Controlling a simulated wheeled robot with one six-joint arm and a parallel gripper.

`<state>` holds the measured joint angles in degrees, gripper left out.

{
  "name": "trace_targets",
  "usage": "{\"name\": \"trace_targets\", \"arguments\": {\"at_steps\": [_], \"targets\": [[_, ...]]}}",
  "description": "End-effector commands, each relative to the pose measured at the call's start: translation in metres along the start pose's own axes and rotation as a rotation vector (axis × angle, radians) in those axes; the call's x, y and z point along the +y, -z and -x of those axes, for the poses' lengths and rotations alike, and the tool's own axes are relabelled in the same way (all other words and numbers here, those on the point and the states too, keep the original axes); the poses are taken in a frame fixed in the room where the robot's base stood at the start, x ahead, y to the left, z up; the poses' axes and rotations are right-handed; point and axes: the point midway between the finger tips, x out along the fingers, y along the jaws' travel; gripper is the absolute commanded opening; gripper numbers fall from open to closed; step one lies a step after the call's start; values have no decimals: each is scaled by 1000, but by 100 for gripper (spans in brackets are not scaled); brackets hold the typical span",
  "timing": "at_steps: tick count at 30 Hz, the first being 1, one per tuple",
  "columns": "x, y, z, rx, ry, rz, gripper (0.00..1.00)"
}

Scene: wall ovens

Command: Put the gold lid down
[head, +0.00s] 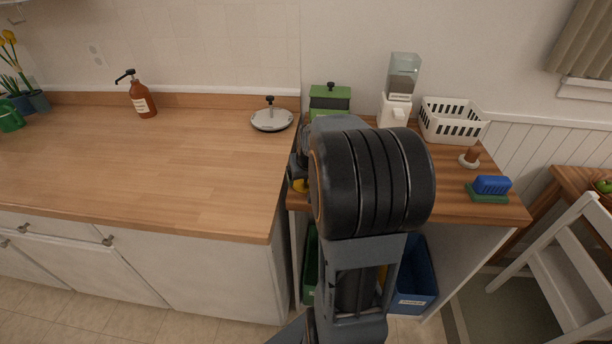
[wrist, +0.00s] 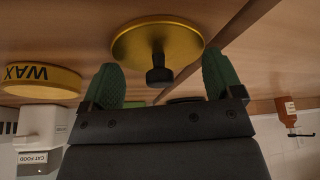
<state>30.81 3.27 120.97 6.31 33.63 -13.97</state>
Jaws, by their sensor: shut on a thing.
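The gold lid (wrist: 140,42) is a round disc with a black knob (wrist: 159,76) that points toward my wrist camera. My gripper (wrist: 163,62) has its green fingertips on opposite sides of the lid's rim, with the knob between the fingers. The lid is over the wooden top of the small side cabinet, close to the seam with the long counter. I cannot tell whether it touches the wood. In the head view my arm hides most of it. A yellow edge (head: 299,185) shows beside my gripper (head: 297,172).
A yellow WAX tin (wrist: 40,82) stands close by in the wrist view. A grey lid (head: 271,120) lies on the mostly clear counter (head: 170,165).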

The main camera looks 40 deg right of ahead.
Motion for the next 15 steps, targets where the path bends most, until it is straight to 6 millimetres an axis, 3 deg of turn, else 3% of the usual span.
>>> {"name": "trace_targets", "arguments": {"at_steps": [10, 11, 15], "targets": [[0, -2, -3, 0, 0, 0, 63], [0, -1, -2, 0, 0, 0, 88], [0, -1, -2, 0, 0, 1, 100]]}}
